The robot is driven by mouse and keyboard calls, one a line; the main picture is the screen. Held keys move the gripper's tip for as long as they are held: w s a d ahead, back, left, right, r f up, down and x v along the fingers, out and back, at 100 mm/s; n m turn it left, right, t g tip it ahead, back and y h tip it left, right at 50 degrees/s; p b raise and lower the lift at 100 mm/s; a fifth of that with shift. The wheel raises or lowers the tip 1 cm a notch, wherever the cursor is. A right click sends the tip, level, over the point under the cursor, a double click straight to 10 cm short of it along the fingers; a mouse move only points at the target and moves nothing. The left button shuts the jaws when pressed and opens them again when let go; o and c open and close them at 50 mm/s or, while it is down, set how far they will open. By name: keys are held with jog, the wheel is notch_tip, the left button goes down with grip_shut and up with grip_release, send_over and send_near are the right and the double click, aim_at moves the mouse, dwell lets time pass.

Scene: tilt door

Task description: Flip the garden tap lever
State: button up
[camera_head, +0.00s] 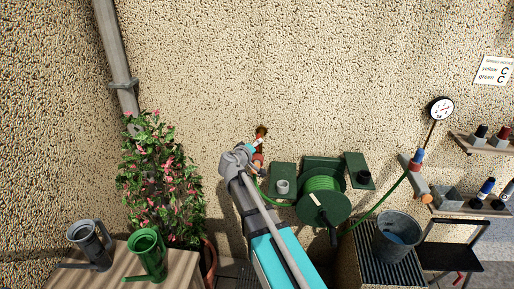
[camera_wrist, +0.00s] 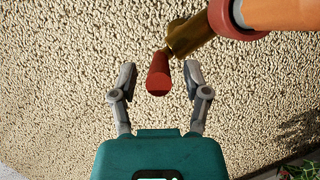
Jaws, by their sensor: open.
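The brass garden tap (camera_wrist: 186,36) is on the pebbled wall, and it also shows small in the head view (camera_head: 262,131). Its red lever (camera_wrist: 158,76) points down toward my gripper in the wrist view. My gripper (camera_wrist: 160,76) is open, with one finger on each side of the lever and a visible gap on both sides. No firm contact shows. A red and orange hose connector (camera_wrist: 262,14) joins the tap at the upper right of the wrist view. In the head view my arm partly hides the gripper (camera_head: 252,148) and the tap.
A flowering plant (camera_head: 160,180) stands left. Two watering cans (camera_head: 147,255) are on a wooden table at lower left. A bucket (camera_head: 397,236) stands at lower right. The wall above is clear.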

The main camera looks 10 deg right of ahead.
jog(key=shift+w+d+f, duration=0.1)
jog(key=shift+w+d, duration=0.2)
jog(key=shift+w, duration=0.15)
grip_shut()
